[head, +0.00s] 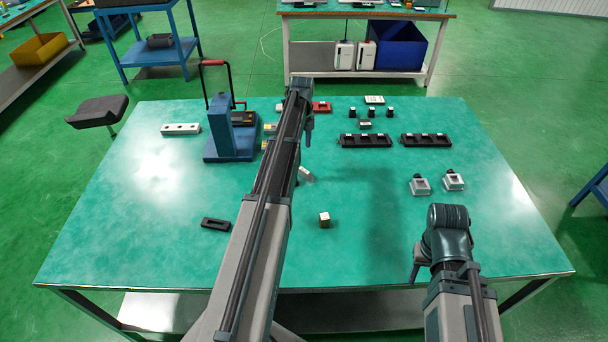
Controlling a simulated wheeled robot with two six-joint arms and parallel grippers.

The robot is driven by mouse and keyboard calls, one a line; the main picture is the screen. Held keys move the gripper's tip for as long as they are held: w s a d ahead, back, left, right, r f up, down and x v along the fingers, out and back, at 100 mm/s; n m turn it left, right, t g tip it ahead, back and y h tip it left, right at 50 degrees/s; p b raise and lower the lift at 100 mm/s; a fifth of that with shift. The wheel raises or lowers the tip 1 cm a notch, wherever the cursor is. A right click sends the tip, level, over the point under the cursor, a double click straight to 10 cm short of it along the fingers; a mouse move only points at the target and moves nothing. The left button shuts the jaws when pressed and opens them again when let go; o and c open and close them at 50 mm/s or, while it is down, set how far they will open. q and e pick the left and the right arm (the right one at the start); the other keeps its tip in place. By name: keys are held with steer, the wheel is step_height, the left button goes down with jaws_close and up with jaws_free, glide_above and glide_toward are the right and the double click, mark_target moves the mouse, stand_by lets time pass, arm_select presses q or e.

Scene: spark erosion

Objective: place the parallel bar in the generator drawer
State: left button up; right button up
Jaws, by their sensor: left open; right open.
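A pale metal bar with dark holes (181,129) lies at the back left of the green table; it may be the parallel bar, but I cannot be sure. I cannot make out a generator drawer in this view. My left arm reaches across the middle of the table, and its gripper (308,137) points down near the back, open, its fingers mostly hidden. My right gripper (418,268) is low over the front right of the table, open and partly hidden by its arm. Neither gripper visibly holds anything.
A blue hand press (230,137) with a red handle stands right of the bar. Two black racks (365,141) (425,140) lie at the back right, with two grey fixtures (420,187) (453,182) in front. A black slotted block (215,224) and small cube (324,220) lie nearer.

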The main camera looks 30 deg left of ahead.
arm_select(q)
steer(key=b, duration=0.7)
glide_above(304, 170)
steer(key=f, duration=0.7)
steer(key=shift+s+a+f, duration=0.15)
steer(key=shift+s+f, duration=0.05)
steer(key=shift+f, duration=0.1)
steer(key=f+b, duration=0.5)
steer(key=shift+w+d+f, duration=0.1)
steer(key=shift+w+d, duration=0.05)
steer(key=shift+d, duration=0.1)
jaws_close()
stand_by(0.3)
